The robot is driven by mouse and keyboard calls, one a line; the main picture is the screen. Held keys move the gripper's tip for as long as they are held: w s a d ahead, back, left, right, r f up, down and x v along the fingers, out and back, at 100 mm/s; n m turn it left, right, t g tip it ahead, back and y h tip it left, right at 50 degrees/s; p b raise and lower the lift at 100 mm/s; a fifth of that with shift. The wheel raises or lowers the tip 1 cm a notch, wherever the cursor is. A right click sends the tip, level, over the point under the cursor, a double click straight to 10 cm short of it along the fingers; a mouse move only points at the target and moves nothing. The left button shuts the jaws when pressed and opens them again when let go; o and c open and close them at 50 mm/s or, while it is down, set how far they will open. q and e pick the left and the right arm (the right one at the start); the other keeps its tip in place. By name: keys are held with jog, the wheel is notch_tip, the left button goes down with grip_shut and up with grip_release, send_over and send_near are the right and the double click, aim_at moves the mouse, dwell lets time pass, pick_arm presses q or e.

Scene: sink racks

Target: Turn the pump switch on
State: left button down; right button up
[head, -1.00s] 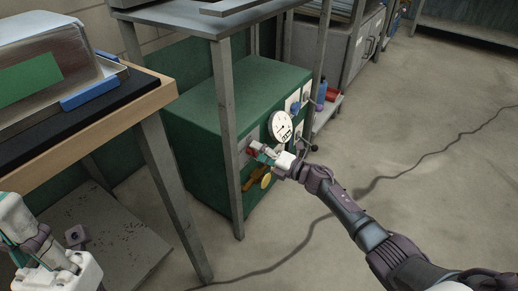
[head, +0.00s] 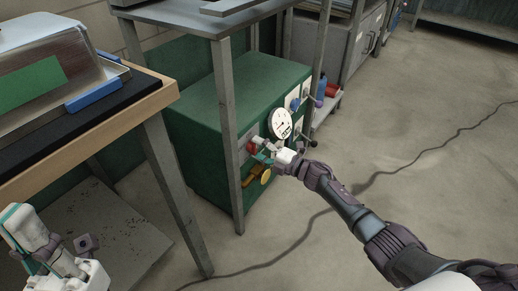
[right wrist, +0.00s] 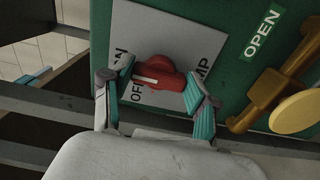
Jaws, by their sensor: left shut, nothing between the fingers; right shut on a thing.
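The pump switch is a red knob (right wrist: 162,74) on a grey label plate (right wrist: 190,35) on the green cabinet. "OFF" shows beside the knob, with parts of other words. A white mark on the knob points left, close to "OFF". My right gripper (right wrist: 160,80) has a teal-padded finger on each side of the knob and is shut on it. In the head view the red switch (head: 252,146) is small, with my right gripper (head: 264,153) at it. My left gripper (head: 18,222) is at the lower left, shut and empty, away from the cabinet.
A yellow-brown valve handle (right wrist: 265,100) with an "OPEN" label is close right of the switch. A gauge (head: 280,123) sits above. A grey table leg (head: 227,140) stands just left of the panel. A wooden-edged bench (head: 150,105) is at left; open floor lies right.

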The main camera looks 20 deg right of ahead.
jog(key=shift+d, duration=0.1)
jog(key=o, duration=1.2)
jog(key=shift+c, duration=0.2)
jog(key=v, duration=1.2)
